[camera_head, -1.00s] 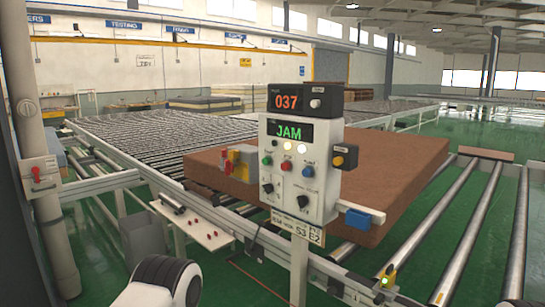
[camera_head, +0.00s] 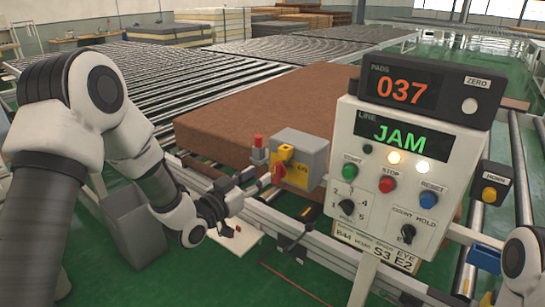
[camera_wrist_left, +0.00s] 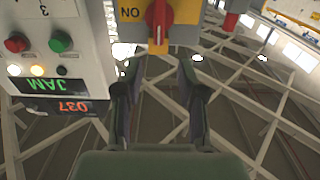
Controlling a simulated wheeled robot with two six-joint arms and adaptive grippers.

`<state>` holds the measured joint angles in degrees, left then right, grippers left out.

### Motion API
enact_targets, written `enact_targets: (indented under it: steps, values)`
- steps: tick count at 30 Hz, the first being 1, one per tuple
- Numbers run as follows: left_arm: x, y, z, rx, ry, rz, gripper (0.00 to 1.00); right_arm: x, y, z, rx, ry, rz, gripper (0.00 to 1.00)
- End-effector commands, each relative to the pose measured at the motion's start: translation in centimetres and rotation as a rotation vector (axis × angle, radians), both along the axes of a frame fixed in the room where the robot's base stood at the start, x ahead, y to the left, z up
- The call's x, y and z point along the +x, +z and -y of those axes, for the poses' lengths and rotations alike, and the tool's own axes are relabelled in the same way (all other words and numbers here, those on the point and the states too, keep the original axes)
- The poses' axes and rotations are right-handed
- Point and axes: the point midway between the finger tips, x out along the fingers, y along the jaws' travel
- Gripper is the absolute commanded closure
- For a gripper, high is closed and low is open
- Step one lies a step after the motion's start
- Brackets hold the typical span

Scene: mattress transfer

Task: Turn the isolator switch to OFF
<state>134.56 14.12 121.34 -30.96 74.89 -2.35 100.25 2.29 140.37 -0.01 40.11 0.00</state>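The isolator switch (camera_head: 312,150) is a grey box with a yellow plate and a red handle (camera_head: 279,173), left of the control panel in the head view. The wrist view shows its yellow plate (camera_wrist_left: 185,35) upside down, marked ON, with the red handle (camera_wrist_left: 159,18) near the top edge. My left gripper (camera_head: 250,187) is just left of the handle in the head view. In the wrist view my left gripper (camera_wrist_left: 157,75) is open and empty, its fingers apart below the handle with a gap. My right gripper is out of view; only part of my right arm shows.
The control panel (camera_head: 350,222) reads JAM and 037, close right of the switch. A red-topped post (camera_head: 258,142) stands just left of the switch. A brown mattress (camera_head: 235,118) lies behind on the rollers. A grey bin (camera_head: 135,235) is below my left arm.

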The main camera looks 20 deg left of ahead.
Motion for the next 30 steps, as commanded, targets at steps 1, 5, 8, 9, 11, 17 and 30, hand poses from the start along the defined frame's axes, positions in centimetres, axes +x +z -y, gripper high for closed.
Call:
enact_targets:
  steps: [1,5,8,9,11,17,30]
  values:
    - [0.6,0.0,0.4,0.005,-0.003,-0.001,0.6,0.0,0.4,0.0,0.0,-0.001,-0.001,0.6]
    - [3.0,0.1,1.2,0.005,-0.003,-0.005,0.6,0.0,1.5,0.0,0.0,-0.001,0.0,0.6]
    - [4.8,0.0,1.9,0.004,-0.002,-0.005,0.6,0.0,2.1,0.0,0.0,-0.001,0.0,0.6]
    - [5.4,0.0,2.1,0.003,-0.001,-0.005,0.6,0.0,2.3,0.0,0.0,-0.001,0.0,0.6]
    - [6.0,-0.2,2.3,0.003,-0.001,-0.008,0.6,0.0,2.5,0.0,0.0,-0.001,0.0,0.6]
    - [6.6,-0.4,2.5,0.001,0.001,-0.007,0.6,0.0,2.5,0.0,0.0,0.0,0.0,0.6]
    - [6.5,-0.5,2.5,0.0,0.0,-0.012,1.0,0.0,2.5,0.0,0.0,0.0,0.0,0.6]
